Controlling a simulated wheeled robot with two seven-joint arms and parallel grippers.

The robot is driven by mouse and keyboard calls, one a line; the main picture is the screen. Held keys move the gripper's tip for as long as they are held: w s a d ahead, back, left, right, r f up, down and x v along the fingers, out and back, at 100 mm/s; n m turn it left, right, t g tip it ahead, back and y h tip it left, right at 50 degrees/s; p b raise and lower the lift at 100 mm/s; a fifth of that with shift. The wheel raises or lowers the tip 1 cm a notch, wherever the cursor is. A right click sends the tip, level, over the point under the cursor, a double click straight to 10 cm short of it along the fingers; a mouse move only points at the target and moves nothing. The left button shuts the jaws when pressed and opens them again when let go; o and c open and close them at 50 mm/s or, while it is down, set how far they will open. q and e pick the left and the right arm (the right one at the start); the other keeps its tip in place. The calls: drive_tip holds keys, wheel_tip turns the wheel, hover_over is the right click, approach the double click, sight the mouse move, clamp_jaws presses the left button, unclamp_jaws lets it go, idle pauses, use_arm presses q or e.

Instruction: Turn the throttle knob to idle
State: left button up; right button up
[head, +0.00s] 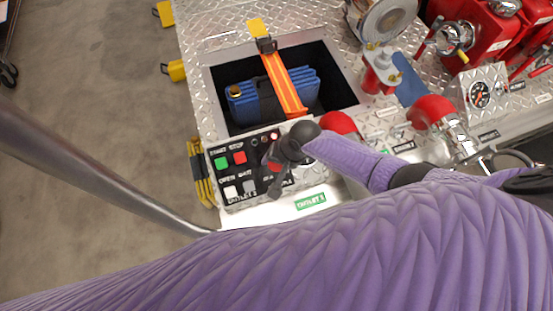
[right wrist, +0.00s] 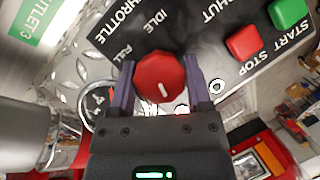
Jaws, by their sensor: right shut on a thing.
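The throttle knob (right wrist: 160,76) is round and red with a short white mark on its lower middle in the right wrist view. The labels THROTTLE, IDLE and FULL are printed on the black control panel (right wrist: 185,35) beyond it. My right gripper (right wrist: 160,84) has one finger on each side of the knob and is shut on it. In the head view my right gripper (head: 270,163) reaches down onto the panel (head: 226,174) and hides part of the knob (head: 274,167). My left gripper is not in view.
Red STOP (right wrist: 243,42) and green START (right wrist: 287,13) buttons sit near the knob. A gauge (right wrist: 97,98) lies left of the gripper. A grey bar (head: 120,170) crosses the left.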

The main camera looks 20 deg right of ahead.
drive_tip(key=n+h+p, duration=0.1)
drive_tip(key=n, duration=0.1)
drive_tip(key=shift+r+n+g, duration=0.1)
drive_tip(key=shift+n+g, duration=0.2)
drive_tip(key=shift+n, duration=0.1)
drive_tip(key=shift+n+h+p, duration=0.35)
drive_tip(key=shift+n+h, duration=0.35)
drive_tip(key=shift+n, duration=0.5)
drive_tip(key=n+h, duration=0.1)
drive_tip(key=n, duration=0.2)
drive_tip(key=shift+h+p, duration=0.3)
drive_tip(key=n+h, duration=0.2)
drive_tip(key=n, duration=0.3)
drive_tip(key=shift+a, duration=0.1)
drive_tip(key=n+t+h, duration=0.1)
drive_tip(key=n, duration=0.2)
drive_tip(key=shift+t+p, duration=0.3)
drive_tip(key=shift+p, duration=0.05)
drive_tip(key=n+t+h, duration=0.1)
drive_tip(key=n, duration=0.3)
drive_tip(key=shift+n+t, duration=0.3)
drive_tip(key=shift+t, duration=0.1)
drive_tip(key=n+t, duration=0.1)
drive_tip(key=n, duration=0.3)
drive_tip(key=shift+t, duration=0.3)
drive_tip(key=shift+n+t, duration=0.7)
drive_tip(key=shift+n, duration=0.9)
